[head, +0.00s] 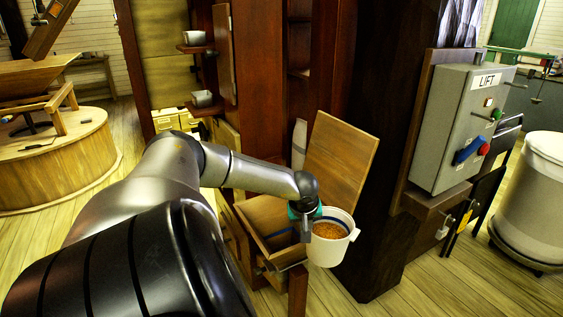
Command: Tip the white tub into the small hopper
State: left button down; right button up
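The white tub (326,255) is upright or nearly so and full of orange-brown grain, with a handle at its right side. My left gripper (306,222) is at the tub's left rim and appears shut on it; the fingertips are partly hidden. The tub is in the air at the right front edge of the small hopper (262,213), a wooden box with its board lid (340,160) standing up behind. The hopper's inside shows only in part behind my wrist. My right gripper is not in view.
A dark wooden post (380,110) stands right behind the tub, with a grey LIFT control box (456,130) on it. A large white bin (535,200) is at the far right. A round wooden millstone casing (60,165) is at the left. Floor at the lower right is clear.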

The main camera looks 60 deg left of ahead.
pick_arm(q)
jog(key=s+a+r+n+b, duration=0.1)
jog(key=a+n, duration=0.1)
jog(key=a, duration=0.4)
jog(key=shift+a, duration=0.2)
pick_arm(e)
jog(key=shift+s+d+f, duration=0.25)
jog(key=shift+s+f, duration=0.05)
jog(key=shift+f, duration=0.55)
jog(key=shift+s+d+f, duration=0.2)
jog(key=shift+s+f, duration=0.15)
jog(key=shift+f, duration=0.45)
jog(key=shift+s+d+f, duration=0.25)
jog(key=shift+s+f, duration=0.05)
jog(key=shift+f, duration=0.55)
pick_arm(q)
jog(key=shift+r, duration=0.15)
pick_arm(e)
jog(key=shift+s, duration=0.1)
